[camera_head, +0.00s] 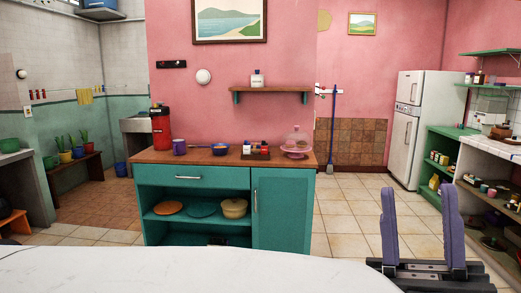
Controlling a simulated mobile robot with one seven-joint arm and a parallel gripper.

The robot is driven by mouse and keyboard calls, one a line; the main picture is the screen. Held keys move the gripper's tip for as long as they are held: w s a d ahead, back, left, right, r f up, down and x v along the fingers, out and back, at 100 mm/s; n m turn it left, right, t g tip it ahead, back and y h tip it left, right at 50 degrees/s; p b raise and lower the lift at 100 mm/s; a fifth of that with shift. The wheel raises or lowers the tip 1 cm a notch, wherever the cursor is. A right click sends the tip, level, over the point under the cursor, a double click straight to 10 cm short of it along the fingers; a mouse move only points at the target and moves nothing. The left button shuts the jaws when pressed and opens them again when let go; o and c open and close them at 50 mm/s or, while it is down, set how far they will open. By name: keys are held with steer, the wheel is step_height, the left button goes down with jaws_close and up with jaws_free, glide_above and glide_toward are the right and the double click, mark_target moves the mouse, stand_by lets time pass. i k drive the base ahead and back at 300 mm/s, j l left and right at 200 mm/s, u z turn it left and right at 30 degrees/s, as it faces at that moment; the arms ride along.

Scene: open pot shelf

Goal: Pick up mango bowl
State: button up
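A small blue bowl with something orange in it (220,150) stands on the wooden top of the teal cabinet. It looks like the mango bowl, but it is too small to be sure of its contents. My gripper (419,194) is in the lower right, with its two purple fingers upright and wide apart. It is open, with nothing between the fingers. It is much nearer to the camera than the bowl and to the right of it.
On the teal cabinet (193,193), a purple mug (179,147) stands left of the bowl; a jar tray (256,153) and a pink cake stand (296,151) stand right. A white surface (180,272) fills the near foreground. Tiled floor (345,220) is clear right of the cabinet.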

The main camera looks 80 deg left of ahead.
mark_target(220, 150)
steer(key=u, duration=2.95)
steer(key=i+j+z, duration=0.2)
steer(key=i, duration=0.55)
steer(key=i+j+z, duration=0.2)
steer(key=i+j, duration=0.15)
steer(key=i, duration=0.4)
steer(key=i+j+z, duration=0.2)
steer(key=i+j, duration=0.25)
steer(key=i, duration=0.25)
steer(key=i+j+z, duration=0.2)
steer(key=i+j, duration=0.4)
